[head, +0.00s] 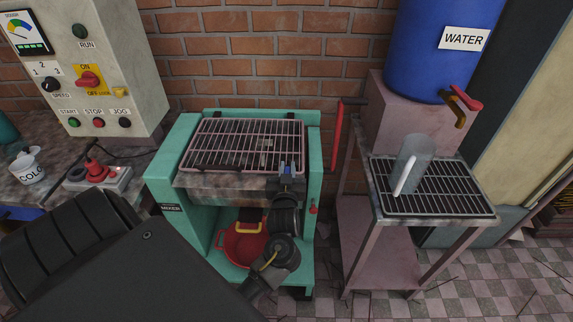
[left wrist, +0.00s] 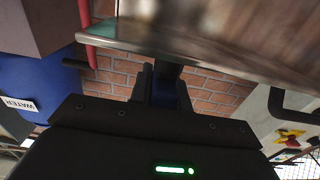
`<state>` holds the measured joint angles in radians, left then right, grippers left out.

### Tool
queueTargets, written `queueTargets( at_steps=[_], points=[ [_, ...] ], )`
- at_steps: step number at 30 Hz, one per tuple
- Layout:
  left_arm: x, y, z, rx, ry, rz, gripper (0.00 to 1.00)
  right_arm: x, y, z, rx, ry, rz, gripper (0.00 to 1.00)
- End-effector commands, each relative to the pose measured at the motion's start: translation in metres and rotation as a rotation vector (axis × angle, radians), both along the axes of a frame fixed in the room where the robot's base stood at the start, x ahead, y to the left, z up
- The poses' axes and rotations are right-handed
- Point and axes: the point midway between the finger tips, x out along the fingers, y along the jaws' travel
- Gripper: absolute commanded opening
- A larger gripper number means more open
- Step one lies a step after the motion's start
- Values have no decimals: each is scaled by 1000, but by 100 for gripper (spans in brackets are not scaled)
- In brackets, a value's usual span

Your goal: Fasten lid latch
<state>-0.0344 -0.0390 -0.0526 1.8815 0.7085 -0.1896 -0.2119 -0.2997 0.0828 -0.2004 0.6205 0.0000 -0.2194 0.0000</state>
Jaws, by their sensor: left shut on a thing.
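The mixer (head: 163,180) is a teal-framed machine with a metal tub. Its wire-grid lid (head: 235,140) lies flat over the tub. My left gripper (head: 289,168) is at the lid's front right edge, its fingers pointing up and away from the head camera. It is shut on a small part there, which I take to be the lid latch; the fingers hide most of it. In the left wrist view the gripper (left wrist: 168,80) sits close against the blurred tub wall (left wrist: 215,35). My right gripper is not in view.
A red lever (head: 337,135) rises at the mixer's right. A red basin (head: 240,246) sits below the tub. A control box (head: 120,60) stands at left.

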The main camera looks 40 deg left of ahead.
Motion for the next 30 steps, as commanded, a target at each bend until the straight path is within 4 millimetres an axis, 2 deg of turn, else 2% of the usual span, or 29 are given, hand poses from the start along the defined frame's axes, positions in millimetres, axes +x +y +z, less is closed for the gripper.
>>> queueTargets(
  at_steps=[15, 16, 21, 30],
  points=[
    [0, 3, 3, 3, -8, 26, 0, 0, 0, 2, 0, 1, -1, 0],
    [0, 3, 3, 4, -8, 26, 19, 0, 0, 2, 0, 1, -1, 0],
    [0, 2, 2, 2, -6, 25, 40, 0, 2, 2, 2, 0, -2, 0],
    [-2, -1, 1, 1, -3, 22, 40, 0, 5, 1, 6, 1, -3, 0]
  ],
)
